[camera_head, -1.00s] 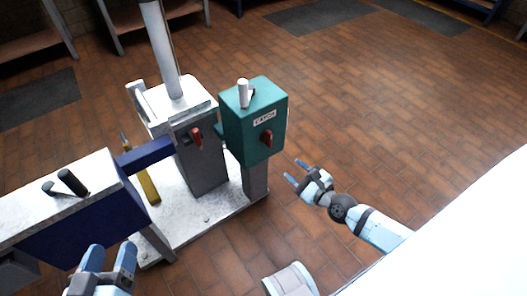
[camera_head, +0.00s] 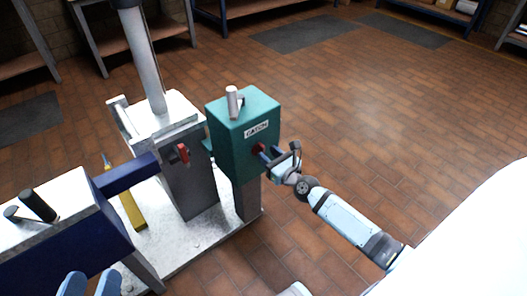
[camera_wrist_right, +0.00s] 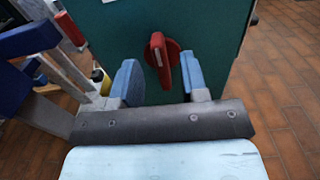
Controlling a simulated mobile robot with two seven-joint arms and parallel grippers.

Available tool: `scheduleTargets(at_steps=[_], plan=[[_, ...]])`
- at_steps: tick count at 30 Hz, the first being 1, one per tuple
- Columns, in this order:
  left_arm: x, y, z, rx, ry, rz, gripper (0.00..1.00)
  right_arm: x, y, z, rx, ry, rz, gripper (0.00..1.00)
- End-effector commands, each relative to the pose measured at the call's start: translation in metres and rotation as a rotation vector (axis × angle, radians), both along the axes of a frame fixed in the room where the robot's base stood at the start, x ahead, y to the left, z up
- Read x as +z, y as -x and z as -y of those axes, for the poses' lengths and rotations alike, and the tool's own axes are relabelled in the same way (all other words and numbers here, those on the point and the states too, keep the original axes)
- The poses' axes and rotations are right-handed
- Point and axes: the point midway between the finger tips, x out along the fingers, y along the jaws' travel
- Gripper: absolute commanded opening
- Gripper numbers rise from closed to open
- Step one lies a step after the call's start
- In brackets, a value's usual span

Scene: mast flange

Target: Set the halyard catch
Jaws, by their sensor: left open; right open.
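The teal catch box (camera_head: 240,136) stands on a grey post and carries a "CATCH" label. On its front is a red knob (camera_wrist_right: 162,60), partly hidden by my right gripper in the head view. My right gripper (camera_head: 268,152) is open at the box front. In the right wrist view, the fingers of my right gripper (camera_wrist_right: 162,82) are on either side of the red knob, and I cannot tell whether they touch it. My left gripper (camera_head: 88,285) is open and empty at the lower left edge, below the blue and white housing (camera_head: 60,240).
A grey post (camera_head: 182,155) with a red lever (camera_head: 182,153) and the mast (camera_head: 143,60) stand left of the box on a white base plate (camera_head: 200,240). A yellow upright (camera_head: 132,212) is nearby. The tiled floor (camera_head: 400,130) on the right is clear.

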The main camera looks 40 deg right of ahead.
Motion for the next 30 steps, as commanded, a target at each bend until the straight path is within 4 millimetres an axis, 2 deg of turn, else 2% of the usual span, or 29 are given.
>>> scheduleTargets(at_steps=[3, 6, 17, 22, 30], plan=[[-0.004, 0.000, 0.000, -0.003, -0.005, -0.008, 0.60, 0.000, -0.016, -0.001, -0.001, -0.001, 0.002, 0.40], [-0.006, 0.000, 0.000, -0.005, -0.009, -0.016, 0.60, 0.000, -0.024, -0.002, -0.001, 0.000, 0.001, 0.40], [-0.007, 0.001, 0.000, -0.007, -0.011, -0.018, 0.60, 0.000, -0.028, -0.002, 0.000, 0.001, 0.000, 0.40], [-0.006, 0.000, 0.000, -0.006, -0.010, -0.017, 0.60, 0.000, -0.028, -0.002, 0.000, 0.001, 0.000, 0.01], [-0.005, 0.000, 0.000, -0.006, -0.010, -0.014, 0.60, 0.000, -0.028, -0.003, 0.000, 0.011, 0.001, 0.00]])
